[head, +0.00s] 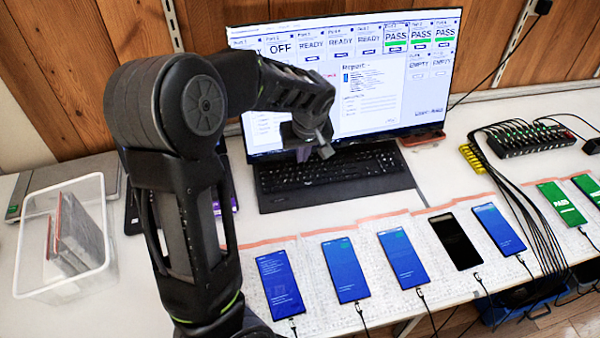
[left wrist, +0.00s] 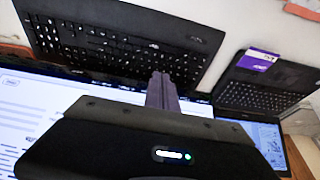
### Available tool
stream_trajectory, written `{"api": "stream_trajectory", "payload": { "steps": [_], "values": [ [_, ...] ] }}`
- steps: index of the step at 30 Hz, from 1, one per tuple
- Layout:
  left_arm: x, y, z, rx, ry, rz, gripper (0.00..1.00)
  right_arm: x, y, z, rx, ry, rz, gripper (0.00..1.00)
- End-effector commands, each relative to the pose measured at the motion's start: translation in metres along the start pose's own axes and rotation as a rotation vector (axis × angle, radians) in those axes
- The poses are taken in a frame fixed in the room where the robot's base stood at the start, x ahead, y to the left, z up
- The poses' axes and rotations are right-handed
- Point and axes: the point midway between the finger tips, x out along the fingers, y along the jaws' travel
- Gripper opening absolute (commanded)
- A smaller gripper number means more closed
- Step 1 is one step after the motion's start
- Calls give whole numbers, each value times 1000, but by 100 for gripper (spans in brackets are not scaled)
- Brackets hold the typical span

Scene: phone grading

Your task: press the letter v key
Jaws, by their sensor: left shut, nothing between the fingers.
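The black keyboard (head: 385,172) lies on the white table in front of the monitor. It also shows in the left wrist view (left wrist: 100,40). The letter v key cannot be told apart in either view. My left gripper (head: 325,150) is shut and empty over the back part of the keyboard, close to the monitor's lower edge. In the left wrist view its closed fingertips (left wrist: 161,76) overlap the keyboard's edge; I cannot tell whether they touch it. My right gripper is not in view.
The monitor (head: 430,90) stands right behind the keyboard. Several phones, one of them a blue phone (head: 345,268), lie cabled along the front. A clear bin (head: 35,240) stands at the left. A cable hub (head: 530,140) is at the back right.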

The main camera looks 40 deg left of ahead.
Motion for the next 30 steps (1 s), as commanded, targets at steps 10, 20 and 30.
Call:
{"api": "stream_trajectory", "payload": {
  "steps": [10,20,30],
  "values": [
    [70,-2,1,0,-4,-5,0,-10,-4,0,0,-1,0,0],
    [106,-1,8,-1,-1,-1,0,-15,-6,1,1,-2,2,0],
    [108,0,9,0,0,0,0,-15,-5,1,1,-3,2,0]
  ]
}}
